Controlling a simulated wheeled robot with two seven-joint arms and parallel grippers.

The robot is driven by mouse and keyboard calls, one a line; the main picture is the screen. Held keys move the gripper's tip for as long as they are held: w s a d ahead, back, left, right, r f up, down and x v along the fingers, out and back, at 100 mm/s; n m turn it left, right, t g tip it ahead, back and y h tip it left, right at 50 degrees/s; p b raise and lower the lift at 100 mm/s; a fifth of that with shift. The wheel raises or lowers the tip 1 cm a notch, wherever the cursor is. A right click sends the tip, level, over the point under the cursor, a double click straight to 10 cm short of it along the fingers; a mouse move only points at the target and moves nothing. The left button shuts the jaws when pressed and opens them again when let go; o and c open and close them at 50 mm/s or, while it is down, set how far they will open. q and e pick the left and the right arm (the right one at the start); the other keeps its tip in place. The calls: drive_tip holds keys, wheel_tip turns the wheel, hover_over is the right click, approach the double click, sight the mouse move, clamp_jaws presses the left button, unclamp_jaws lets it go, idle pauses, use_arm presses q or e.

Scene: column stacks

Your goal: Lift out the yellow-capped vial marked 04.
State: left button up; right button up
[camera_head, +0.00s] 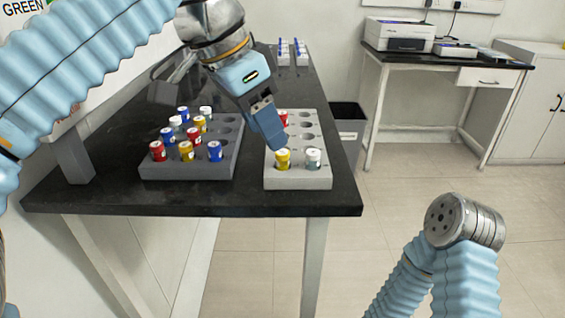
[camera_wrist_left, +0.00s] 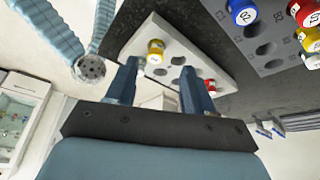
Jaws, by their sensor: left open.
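A yellow-capped vial (camera_head: 283,158) stands upright in the front row of the light grey rack (camera_head: 300,183); its number is too small to read. It also shows in the left wrist view (camera_wrist_left: 156,50), beyond my left fingers. Two more yellow-capped vials, a front one (camera_head: 186,151) and a rear one (camera_head: 200,124), stand in the dark grey rack (camera_head: 190,171); their numbers are also unreadable. My left gripper (camera_head: 278,143) is open and empty, its fingers pointing down just above and behind the light rack's yellow vial. My right arm shows only its bare end flange.
Red, blue and white vials crowd the dark rack. A dark bin (camera_head: 347,133) stands beyond the table's right edge.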

sight(281, 152)
use_arm(q)
drive_tip(key=x, duration=0.5)
drive_tip(key=shift+s+d, duration=0.2)
drive_tip(key=shift+d, duration=0.1)
clamp_jaws()
